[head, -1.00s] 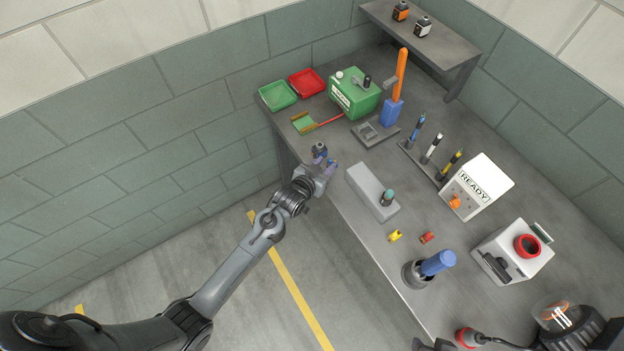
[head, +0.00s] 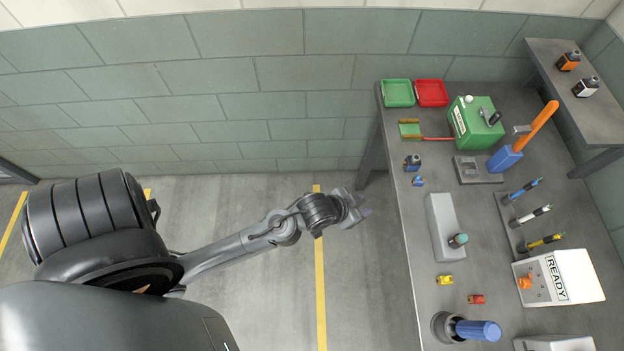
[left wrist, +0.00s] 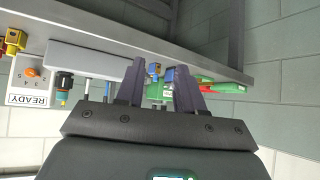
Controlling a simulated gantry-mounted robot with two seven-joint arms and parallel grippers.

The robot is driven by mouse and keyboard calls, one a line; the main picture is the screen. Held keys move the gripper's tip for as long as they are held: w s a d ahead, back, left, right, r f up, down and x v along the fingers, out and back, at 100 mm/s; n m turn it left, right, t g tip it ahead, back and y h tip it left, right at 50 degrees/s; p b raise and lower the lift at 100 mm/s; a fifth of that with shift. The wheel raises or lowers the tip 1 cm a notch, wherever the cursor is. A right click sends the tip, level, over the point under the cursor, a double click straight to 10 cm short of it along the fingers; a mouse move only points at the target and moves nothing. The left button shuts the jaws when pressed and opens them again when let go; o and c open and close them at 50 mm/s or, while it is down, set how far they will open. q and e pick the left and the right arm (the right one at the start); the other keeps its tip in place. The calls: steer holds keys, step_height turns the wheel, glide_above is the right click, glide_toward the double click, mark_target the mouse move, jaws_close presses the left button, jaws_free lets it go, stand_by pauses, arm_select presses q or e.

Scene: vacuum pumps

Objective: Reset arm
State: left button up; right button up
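My left arm comes in from the left in the head view, over the floor. Its gripper (head: 354,209) hangs in free air to the left of the workbench (head: 408,262), apart from it. In the left wrist view the two dark fingers (left wrist: 160,72) stand apart with a gap between them and nothing held. My right gripper is not in view.
The bench holds green (head: 397,93) and red (head: 432,93) trays, a green pump box (head: 474,128), a grey block (head: 443,226), a small blue part (head: 418,181) and a white READY box (head: 578,276). The floor (head: 250,215) around the left gripper is clear.

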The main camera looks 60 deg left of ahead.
arm_select(q)
steer(key=s+r+g, duration=0.2)
steer(key=s, duration=0.6)
steer(key=s+a+r+g+p, duration=0.1)
steer(key=s+r+g, duration=0.1)
steer(key=s, duration=0.5)
steer(key=shift+s+m+g+y, duration=0.3)
steer(key=shift+s+g, duration=0.1)
steer(key=shift+g, duration=0.4)
steer(key=shift+o, duration=1.3)
step_height(320, 180, up, 18)
steer(key=p, duration=1.7)
steer(key=shift+f+p, duration=0.2)
steer(key=shift+p, duration=0.1)
steer(key=shift+o, duration=1.1)
steer(key=shift+r, duration=0.2)
steer(key=shift+f, duration=0.1)
steer(key=shift+f, duration=0.1)
